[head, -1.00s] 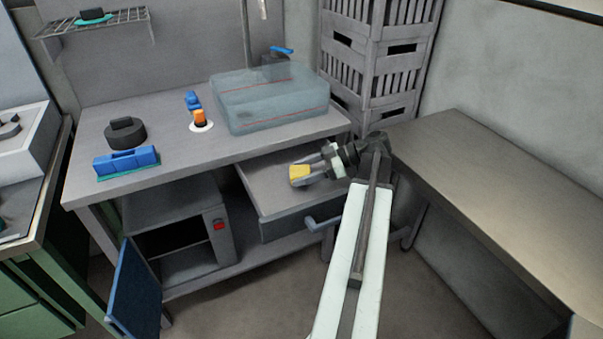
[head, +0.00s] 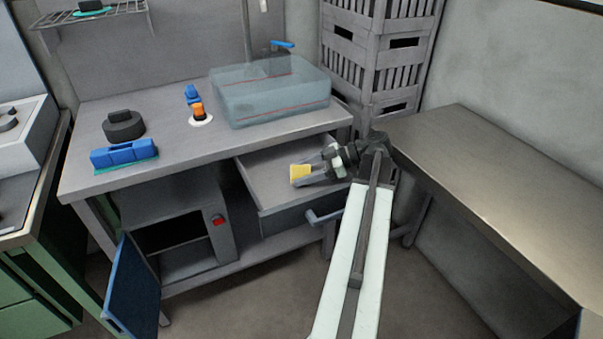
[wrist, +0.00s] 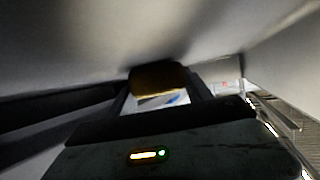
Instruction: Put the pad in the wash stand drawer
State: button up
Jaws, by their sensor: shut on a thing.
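The yellow pad (head: 300,173) is held at the tip of my gripper (head: 306,174), which is shut on it. In the wrist view the pad (wrist: 158,80) shows dark yellow between the fingers. The wash stand drawer (head: 262,195) is pulled open below the worktop, with its blue-grey handle (head: 325,217) at the front. In the head view the pad and gripper appear over the drawer's open interior. I cannot tell how far the pad is above the drawer floor.
The worktop (head: 180,165) holds a clear basin (head: 270,95), a blue brush-like block (head: 124,154), a dark round object (head: 123,125) and an orange-capped bottle (head: 198,111). A blue cabinet door (head: 133,290) hangs open at lower left. A bench (head: 490,170) stands at right, grey crates (head: 375,60) behind.

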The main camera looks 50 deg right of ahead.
jog(key=shift+s+a+f+b, duration=0.35)
jog(key=shift+f+b, duration=0.15)
jog(key=shift+b, duration=0.25)
jog(key=o, duration=1.4)
jog(key=shift+a, duration=0.1)
jog(key=shift+s+d+r+p, duration=0.2)
jog(key=shift+d+r+p, duration=0.05)
jog(key=shift+d+p, duration=0.1)
jog(key=p+v, duration=0.3)
jog(key=v, duration=0.4)
jog(key=shift+s+d+r+p, duration=0.1)
jog(key=shift+d+r+p, duration=0.1)
jog(key=shift+r+p, duration=0.15)
